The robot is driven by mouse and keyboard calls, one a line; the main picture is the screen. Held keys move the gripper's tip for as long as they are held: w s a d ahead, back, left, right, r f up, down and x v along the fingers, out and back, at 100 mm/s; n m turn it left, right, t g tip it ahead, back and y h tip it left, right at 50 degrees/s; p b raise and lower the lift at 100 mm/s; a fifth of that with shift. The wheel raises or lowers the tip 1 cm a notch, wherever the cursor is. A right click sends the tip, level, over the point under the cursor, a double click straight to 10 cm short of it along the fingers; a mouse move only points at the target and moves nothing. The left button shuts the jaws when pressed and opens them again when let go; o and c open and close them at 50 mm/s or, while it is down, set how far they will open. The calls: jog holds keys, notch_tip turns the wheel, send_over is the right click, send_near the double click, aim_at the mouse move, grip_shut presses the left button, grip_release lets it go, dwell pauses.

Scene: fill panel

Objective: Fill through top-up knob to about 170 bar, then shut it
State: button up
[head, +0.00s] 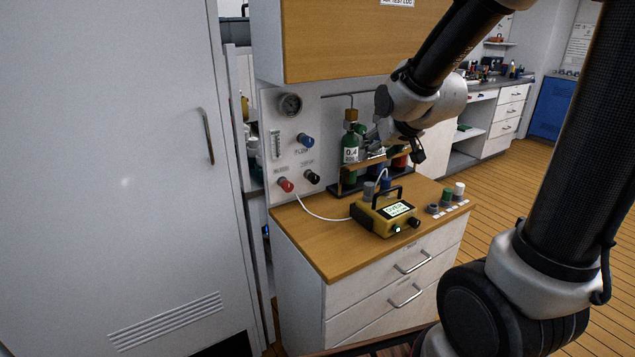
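The white fill panel (330,116) stands behind the wooden bench. The black knob (311,176), with a small label above it that looks like "TOP-UP", is at the panel's lower middle. A red knob (285,184) is to its left and a blue knob labelled FLOW (305,140) is above. The round pressure gauge (290,105) is at the upper left; its needle is too small to read.
A yellow meter (384,213) with a lit screen and a white hose stands on the wooden bench top (320,238). A bottle rack (372,184) is behind it. Several small caps, one green (447,196), line the right edge. A wooden-front cabinet (345,40) hangs above.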

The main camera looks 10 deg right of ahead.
jog(key=w+a+f+t+y, duration=0.2)
jog(key=w+a+f+t, duration=0.25)
jog(key=w+f, duration=0.55)
jog(key=t+y, duration=0.2)
jog(key=t, duration=0.1)
send_near(316, 180)
jog(key=shift+f+x, duration=0.2)
jog(key=shift+x, duration=0.8)
jog(key=shift+t, duration=0.25)
jog(key=x, duration=0.7)
jog(key=shift+w+a, duration=0.2)
jog(key=shift+w, duration=0.05)
jog(key=shift+c, duration=0.4)
